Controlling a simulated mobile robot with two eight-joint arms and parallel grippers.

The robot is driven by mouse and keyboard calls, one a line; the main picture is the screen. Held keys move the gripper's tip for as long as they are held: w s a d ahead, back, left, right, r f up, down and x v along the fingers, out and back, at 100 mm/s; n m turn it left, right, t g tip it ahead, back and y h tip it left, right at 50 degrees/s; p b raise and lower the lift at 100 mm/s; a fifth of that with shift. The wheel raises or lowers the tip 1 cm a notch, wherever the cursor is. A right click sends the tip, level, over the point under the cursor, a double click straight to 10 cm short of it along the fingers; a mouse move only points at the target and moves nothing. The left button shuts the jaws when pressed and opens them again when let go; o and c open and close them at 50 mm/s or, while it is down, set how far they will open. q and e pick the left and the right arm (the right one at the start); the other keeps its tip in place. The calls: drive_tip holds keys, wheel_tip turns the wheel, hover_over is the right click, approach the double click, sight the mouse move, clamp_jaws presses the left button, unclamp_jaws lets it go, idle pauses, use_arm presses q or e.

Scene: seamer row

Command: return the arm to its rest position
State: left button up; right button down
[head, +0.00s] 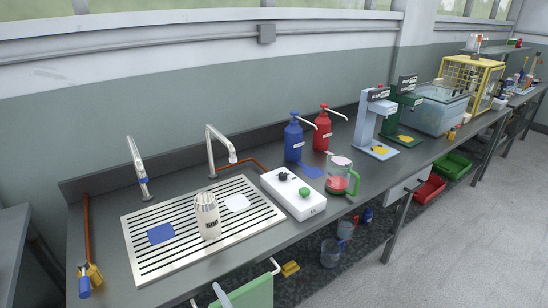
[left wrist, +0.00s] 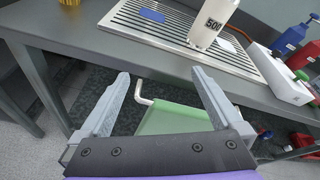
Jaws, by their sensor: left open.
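My left gripper (left wrist: 160,73) shows in the left wrist view with its two grey fingers spread wide. Nothing is between the fingertips. It is in front of and below the counter's front edge, with a green panel (left wrist: 172,118) and its white bent bar beyond the fingers. In the head view only a grey piece, probably a fingertip, shows at the bottom edge in front of the green panel (head: 250,293). My right gripper is in neither view.
A white bottle (head: 207,216) stands on the slatted drainer (head: 160,268) near the counter's front. A white control box (head: 292,193), pump bottles (head: 293,140) and a jug (head: 339,176) stand to the right. Clear floor (head: 400,270) lies in front.

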use_arm(q)
drive_tip(key=s+a+f+n+g+h, duration=0.2)
drive_tip(key=s+a+f+n+g, duration=0.4)
drive_tip(key=n, duration=0.4)
drive_tip(key=s+d+f+n+g+h, duration=0.15)
drive_tip(key=s+d+n+h, duration=0.3)
drive_tip(key=s+n, duration=0.65)
drive_tip(key=w+r+n+h+p, duration=0.1)
drive_tip(key=w+r+n+p, duration=0.2)
drive_tip(key=r+p, duration=0.9)
wheel_tip(320, 180, up, 2)
drive_tip(key=shift+w+r+n+p, duration=0.2)
drive_tip(key=shift+w+n+p, duration=0.1)
drive_tip(key=shift+w+p, duration=0.05)
